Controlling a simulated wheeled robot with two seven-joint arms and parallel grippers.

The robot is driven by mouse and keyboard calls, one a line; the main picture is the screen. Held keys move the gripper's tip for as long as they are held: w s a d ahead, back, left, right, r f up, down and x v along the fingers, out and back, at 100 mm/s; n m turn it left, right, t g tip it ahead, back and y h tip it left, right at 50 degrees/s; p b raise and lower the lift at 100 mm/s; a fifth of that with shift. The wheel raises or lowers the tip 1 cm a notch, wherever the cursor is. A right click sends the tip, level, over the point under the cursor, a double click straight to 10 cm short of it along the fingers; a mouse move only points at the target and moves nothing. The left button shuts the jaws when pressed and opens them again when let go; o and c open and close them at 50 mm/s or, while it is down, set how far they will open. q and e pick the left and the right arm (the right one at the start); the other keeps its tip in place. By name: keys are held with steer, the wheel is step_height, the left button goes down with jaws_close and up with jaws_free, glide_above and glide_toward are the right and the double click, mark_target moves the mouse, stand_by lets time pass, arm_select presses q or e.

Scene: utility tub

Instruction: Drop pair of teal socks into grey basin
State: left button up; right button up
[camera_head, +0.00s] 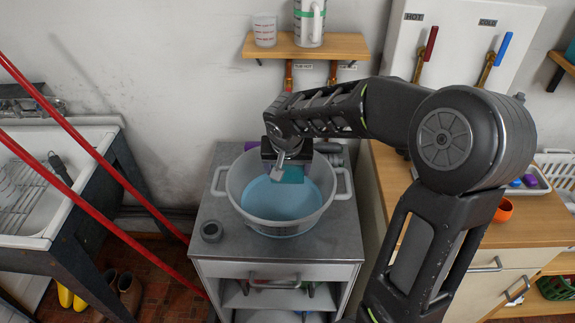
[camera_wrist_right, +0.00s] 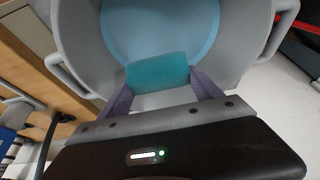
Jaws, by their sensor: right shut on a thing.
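The grey basin (camera_head: 234,183) stands on a cabinet in the middle of the head view, with blue water (camera_head: 272,200) in its bottom. It also shows in the right wrist view (camera_wrist_right: 240,50). My right gripper (camera_head: 287,174) reaches over the basin from the right. It is shut on the teal socks (camera_wrist_right: 158,71), a folded bundle between its fingers in the right wrist view. The socks (camera_head: 293,174) are over the basin's inside, and their height above the water is hard to tell. My left gripper is not in view.
A small dark grey cup (camera_head: 211,231) stands on the cabinet top (camera_head: 235,249) left of the basin. A shelf (camera_head: 325,46) with a measuring cup (camera_head: 264,30) is on the wall behind. A wooden counter (camera_head: 520,225) is on the right, a sink (camera_head: 30,200) on the left.

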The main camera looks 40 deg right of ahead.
steer(key=o, duration=1.4)
steer(key=shift+o, duration=0.2)
steer(key=v, duration=0.8)
steer(key=shift+b, duration=0.45)
